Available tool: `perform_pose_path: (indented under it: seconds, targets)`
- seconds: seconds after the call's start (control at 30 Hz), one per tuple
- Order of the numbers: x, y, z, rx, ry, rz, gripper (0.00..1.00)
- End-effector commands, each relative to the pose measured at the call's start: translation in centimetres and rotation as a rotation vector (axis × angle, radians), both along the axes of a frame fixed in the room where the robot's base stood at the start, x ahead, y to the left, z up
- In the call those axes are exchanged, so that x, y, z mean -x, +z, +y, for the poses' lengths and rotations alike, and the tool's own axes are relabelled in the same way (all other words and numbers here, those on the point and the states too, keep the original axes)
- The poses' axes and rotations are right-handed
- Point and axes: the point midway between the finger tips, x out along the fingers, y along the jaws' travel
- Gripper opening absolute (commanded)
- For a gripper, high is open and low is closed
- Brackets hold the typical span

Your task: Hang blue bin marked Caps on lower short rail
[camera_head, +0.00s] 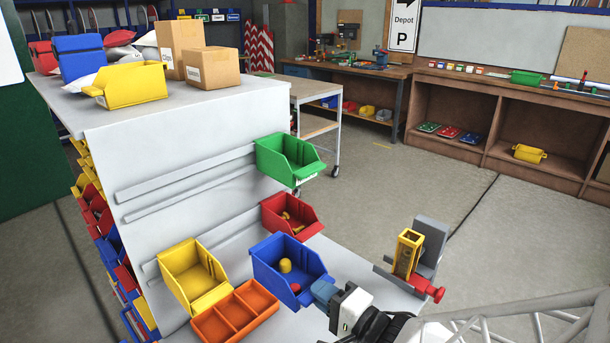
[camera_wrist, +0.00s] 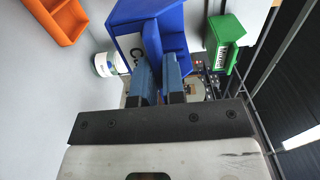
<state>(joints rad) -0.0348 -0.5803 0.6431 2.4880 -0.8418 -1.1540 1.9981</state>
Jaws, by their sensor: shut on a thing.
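The blue bin (camera_head: 283,262) is in front of the white panel, between the yellow and red bins in the head view. It holds a yellow piece and a red piece. My gripper (camera_head: 322,293) is shut on its front edge. In the wrist view the blue fingers (camera_wrist: 158,78) of my gripper grip the bin (camera_wrist: 137,13) beside its white label, of which only the start, "C", shows.
A yellow bin (camera_head: 192,271) is close to its left, a red bin (camera_head: 288,215) behind it, and a green bin (camera_head: 287,156) above. An orange divided tray (camera_head: 235,311) lies below. A grey stand with a yellow box (camera_head: 406,254) is to the right. A longer rail (camera_head: 190,177) crosses higher up.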

Motion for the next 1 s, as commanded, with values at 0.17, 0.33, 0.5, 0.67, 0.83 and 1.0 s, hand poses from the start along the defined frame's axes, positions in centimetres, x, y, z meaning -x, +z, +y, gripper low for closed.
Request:
perform_pose_path:
  seconds: [0.17,0.33,0.5,0.67,0.83,1.0]
  targets:
    - [-0.8,-0.1,0.9,-0.001,0.002,0.002,0.00]
    - [-1.6,0.0,1.6,-0.001,0.002,0.001,0.00]
    - [-2.3,-0.1,2.4,-0.001,0.001,0.001,0.00]
    - [-3.0,-0.1,3.1,-0.001,0.002,0.001,0.00]
    - [-3.8,0.0,3.8,-0.001,0.002,0.001,0.00]
    - [-4.5,-0.1,4.6,-0.001,0.002,0.001,0.00]
